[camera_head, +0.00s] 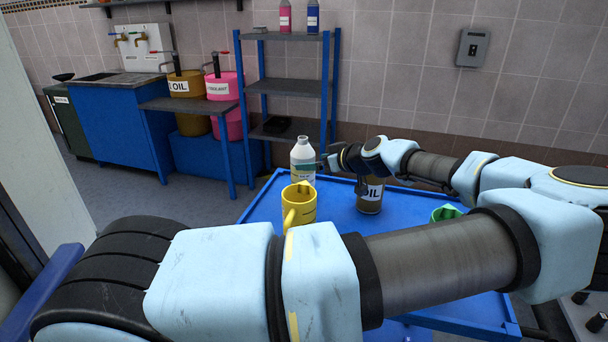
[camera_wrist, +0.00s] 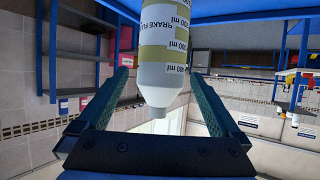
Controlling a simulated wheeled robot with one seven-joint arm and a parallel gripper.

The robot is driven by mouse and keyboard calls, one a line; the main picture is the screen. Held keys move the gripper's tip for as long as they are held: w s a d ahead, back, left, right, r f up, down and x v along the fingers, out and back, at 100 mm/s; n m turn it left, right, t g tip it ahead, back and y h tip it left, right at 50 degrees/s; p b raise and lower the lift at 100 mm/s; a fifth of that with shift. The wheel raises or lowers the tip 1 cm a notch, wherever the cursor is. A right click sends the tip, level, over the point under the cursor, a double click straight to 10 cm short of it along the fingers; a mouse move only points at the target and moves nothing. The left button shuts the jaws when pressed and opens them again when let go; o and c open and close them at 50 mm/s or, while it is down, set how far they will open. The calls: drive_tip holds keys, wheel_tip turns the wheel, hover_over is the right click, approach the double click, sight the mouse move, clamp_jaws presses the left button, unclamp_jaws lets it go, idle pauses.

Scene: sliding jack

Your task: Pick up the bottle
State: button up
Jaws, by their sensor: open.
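The white bottle (camera_head: 303,149) stands upright on the blue table, at its far left part. In the wrist view, which is upside down, the bottle (camera_wrist: 163,75) bears a brake-fluid label with ml marks, and its narrow neck points down in the picture. My gripper (camera_wrist: 158,80) is open, with one green-padded finger on each side of the bottle and visible gaps between. In the head view my gripper (camera_head: 317,164) reaches the bottle from the right, and a finger crosses in front of it.
The blue table (camera_head: 262,208) also holds a yellow funnel-like jug (camera_head: 299,207), a brown oil can (camera_head: 370,196) behind my arm, and a green item (camera_head: 446,213) partly hidden by my arm. A blue-framed shelf (camera_head: 288,88) stands behind, by the tiled wall.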

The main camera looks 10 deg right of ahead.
sight(312, 161)
drive_tip(key=p+x, duration=0.1)
drive_tip(key=x, duration=0.3)
drive_tip(key=shift+r, duration=0.1)
drive_tip(key=shift+w+a+p, duration=0.2)
drive_tip(key=shift+w+p, duration=0.05)
drive_tip(key=shift+p, duration=0.15)
drive_tip(key=p+x, duration=0.2)
drive_tip(key=x, duration=0.2)
drive_tip(key=shift+w+a+f, duration=0.1)
drive_tip(key=shift+a+f, duration=0.05)
drive_tip(key=shift+f, duration=0.1)
clamp_jaws()
